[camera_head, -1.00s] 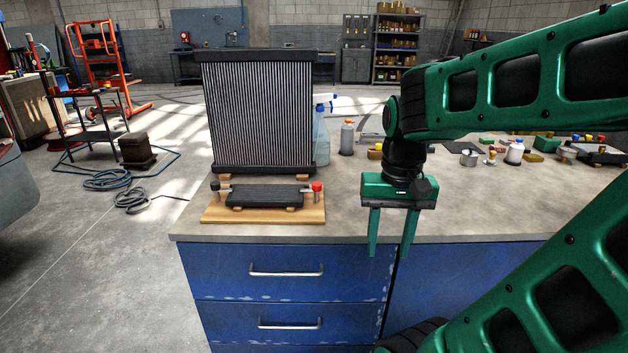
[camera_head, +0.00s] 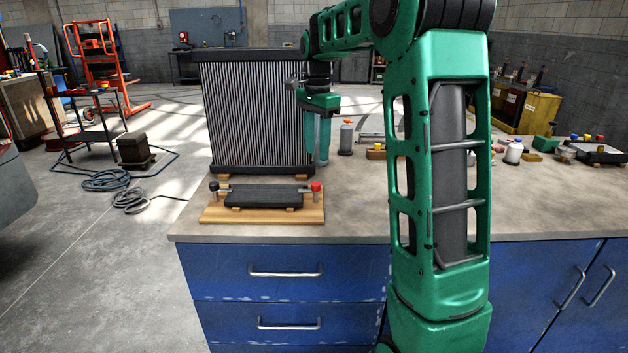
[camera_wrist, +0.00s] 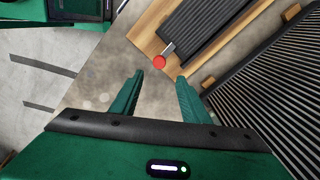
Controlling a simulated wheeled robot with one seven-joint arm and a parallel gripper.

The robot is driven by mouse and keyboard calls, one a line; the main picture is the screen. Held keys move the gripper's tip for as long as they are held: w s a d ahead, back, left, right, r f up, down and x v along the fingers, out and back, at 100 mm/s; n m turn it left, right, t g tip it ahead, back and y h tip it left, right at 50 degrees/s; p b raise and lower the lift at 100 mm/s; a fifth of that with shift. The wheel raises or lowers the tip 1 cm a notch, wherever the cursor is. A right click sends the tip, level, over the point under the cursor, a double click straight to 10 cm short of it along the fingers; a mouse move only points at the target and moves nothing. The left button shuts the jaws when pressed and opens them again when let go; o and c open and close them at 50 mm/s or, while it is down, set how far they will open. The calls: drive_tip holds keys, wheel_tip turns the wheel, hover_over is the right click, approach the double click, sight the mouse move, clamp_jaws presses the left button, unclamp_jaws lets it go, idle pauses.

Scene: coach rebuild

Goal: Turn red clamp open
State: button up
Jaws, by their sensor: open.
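The red clamp (camera_head: 316,187) is a small red knob on a grey fitting at the right end of a black block (camera_head: 263,197) on a wooden board (camera_head: 215,214). In the wrist view the red clamp (camera_wrist: 159,62) lies just beyond my fingertips, near the middle top. My gripper (camera_head: 316,160) hangs above the bench, in front of the radiator's right edge. Its two green fingers (camera_wrist: 160,82) are apart with nothing between them. The gripper does not touch the clamp. A dark knob (camera_head: 214,187) is at the block's left end.
A tall finned radiator (camera_head: 257,115) stands right behind the board, close to my gripper; it also shows in the wrist view (camera_wrist: 270,105). A bottle (camera_head: 346,138) stands further right. The bench top (camera_head: 355,205) right of the board is clear.

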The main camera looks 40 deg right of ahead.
sight(316, 183)
wheel_tip(316, 183, down, 10)
idle(0.5)
drive_tip(key=c, duration=1.1)
